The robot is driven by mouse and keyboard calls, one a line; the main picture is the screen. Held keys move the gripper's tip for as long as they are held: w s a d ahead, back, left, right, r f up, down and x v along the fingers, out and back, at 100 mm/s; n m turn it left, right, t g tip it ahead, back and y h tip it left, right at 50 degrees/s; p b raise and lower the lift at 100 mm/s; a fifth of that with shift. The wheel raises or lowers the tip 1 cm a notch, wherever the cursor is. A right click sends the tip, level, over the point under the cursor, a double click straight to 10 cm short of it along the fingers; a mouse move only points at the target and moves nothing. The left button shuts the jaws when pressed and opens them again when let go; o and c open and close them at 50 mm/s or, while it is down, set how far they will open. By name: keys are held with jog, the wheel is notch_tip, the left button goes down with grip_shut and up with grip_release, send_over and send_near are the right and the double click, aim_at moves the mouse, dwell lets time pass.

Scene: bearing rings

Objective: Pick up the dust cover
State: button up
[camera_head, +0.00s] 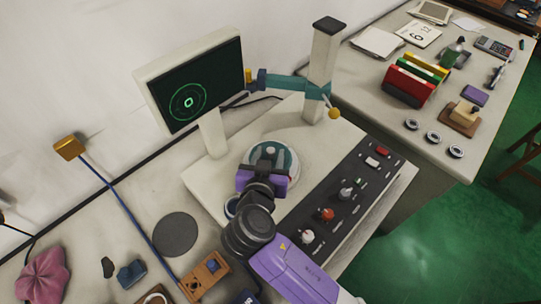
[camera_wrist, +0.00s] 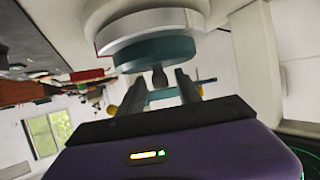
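The dust cover looks to be the teal round lid (camera_head: 289,157) on a pale round base on the white stand. In the wrist view the teal lid (camera_wrist: 155,52) shows with a small dark knob (camera_wrist: 159,76) at its middle. My gripper (camera_head: 270,153) is over the lid in the head view and hides part of it. In the wrist view my gripper (camera_wrist: 160,84) is open, its two dark fingers on either side of the knob with a gap to each. I cannot tell how far the fingertips are from the lid.
A screen (camera_head: 196,85) with a green ring stands behind, left of a teal jointed arm (camera_head: 290,83) on a post. A dark strip (camera_head: 330,205) with several small parts lies to the right. Bearing rings (camera_head: 433,137) lie on the right table.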

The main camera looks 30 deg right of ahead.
grip_shut()
jog(key=shift+r, duration=0.1)
